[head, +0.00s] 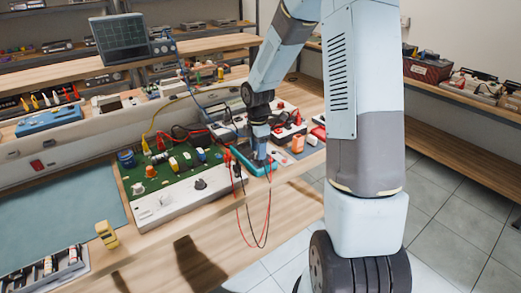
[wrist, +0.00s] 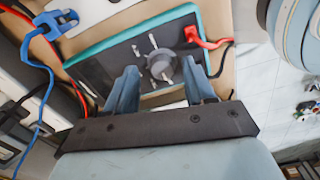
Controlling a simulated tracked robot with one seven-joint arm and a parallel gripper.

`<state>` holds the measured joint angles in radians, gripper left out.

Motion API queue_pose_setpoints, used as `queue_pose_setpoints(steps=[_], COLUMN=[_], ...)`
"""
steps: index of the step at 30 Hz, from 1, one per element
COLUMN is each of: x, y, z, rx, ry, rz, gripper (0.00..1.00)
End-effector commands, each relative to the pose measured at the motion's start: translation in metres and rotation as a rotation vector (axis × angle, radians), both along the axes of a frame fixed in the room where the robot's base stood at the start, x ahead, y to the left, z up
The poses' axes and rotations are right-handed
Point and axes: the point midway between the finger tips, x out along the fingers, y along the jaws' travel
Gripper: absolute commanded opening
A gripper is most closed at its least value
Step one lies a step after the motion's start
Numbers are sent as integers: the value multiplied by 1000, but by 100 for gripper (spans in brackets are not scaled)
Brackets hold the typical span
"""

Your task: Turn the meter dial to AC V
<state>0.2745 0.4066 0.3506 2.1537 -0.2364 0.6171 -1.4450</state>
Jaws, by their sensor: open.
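The meter has a teal case (wrist: 107,52) and a dark face, and it lies on the bench in the wrist view. Its teal edge also shows in the head view (head: 247,168). The round grey dial (wrist: 162,67) sits on the dark face, with small pale marks near it. My gripper (wrist: 159,72) is open, with its two blue-grey fingers on either side of the dial; I cannot tell whether they touch it. In the head view my gripper (head: 260,154) points down over the meter, and the arm hides the dial there. The dial's setting is not readable.
A red plug (wrist: 203,40) and a black lead are at the meter's right side. Red and black leads (head: 262,225) hang over the bench front. A green circuit board (head: 165,172) with parts stands left of the meter. A blue clip (wrist: 55,24) and cable lie at upper left.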

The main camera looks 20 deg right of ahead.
Motion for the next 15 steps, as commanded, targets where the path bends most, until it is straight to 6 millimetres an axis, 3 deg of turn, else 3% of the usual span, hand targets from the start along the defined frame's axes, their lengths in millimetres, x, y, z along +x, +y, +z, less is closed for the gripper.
queue_pose_setpoints(steps=[12,15], x=[0,0], y=[0,0], z=[-7,-7], rx=[0,0], ry=[0,0], rz=[1,1], gripper=[54,45])
